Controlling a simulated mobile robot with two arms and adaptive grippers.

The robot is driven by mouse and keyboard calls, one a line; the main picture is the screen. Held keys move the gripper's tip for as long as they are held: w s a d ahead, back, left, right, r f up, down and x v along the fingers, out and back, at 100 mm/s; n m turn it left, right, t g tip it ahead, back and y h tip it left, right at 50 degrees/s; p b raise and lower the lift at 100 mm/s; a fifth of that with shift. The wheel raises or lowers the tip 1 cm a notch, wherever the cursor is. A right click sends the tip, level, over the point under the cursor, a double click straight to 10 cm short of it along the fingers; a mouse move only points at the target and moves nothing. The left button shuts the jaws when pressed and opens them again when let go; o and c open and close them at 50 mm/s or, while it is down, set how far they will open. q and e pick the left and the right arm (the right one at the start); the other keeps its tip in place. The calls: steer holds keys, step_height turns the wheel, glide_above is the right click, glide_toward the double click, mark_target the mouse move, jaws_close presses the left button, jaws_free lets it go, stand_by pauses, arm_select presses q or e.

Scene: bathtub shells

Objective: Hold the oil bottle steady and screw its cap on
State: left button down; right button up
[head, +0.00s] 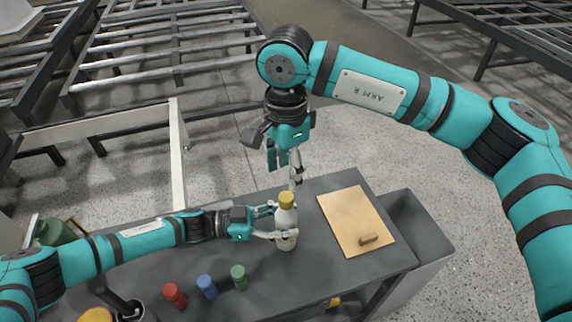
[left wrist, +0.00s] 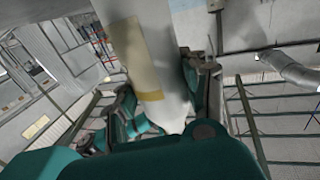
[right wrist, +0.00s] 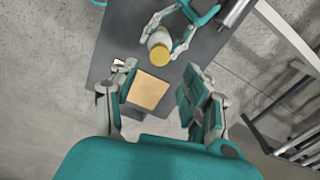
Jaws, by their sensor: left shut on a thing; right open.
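The oil bottle (head: 286,220) is white and stands upright on the dark table, with a yellow cap (head: 286,197) on its top. I cannot tell how tight the cap is. My left gripper (head: 280,222) is shut around the bottle's body from the left. In the left wrist view the bottle (left wrist: 150,85) fills the space between the fingers and shows a beige label. My right gripper (head: 285,172) is open and empty, pointing down behind and above the bottle. In the right wrist view the cap (right wrist: 160,55) lies beyond the open fingers, apart from them.
A wooden board (head: 347,212) with a small brown block (head: 370,239) lies right of the bottle. Red (head: 174,295), blue (head: 207,287) and green (head: 239,277) cylinders stand at the front left. A grey bin (head: 425,240) is beside the table's right end.

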mark_target(286, 196)
steer(key=n, duration=0.6)
steer(key=shift+r+n, duration=0.2)
steer(key=shift+n, duration=0.1)
steer(key=shift+f, duration=0.1)
steer(key=shift+f, duration=3.95)
steer(key=shift+c, duration=0.4)
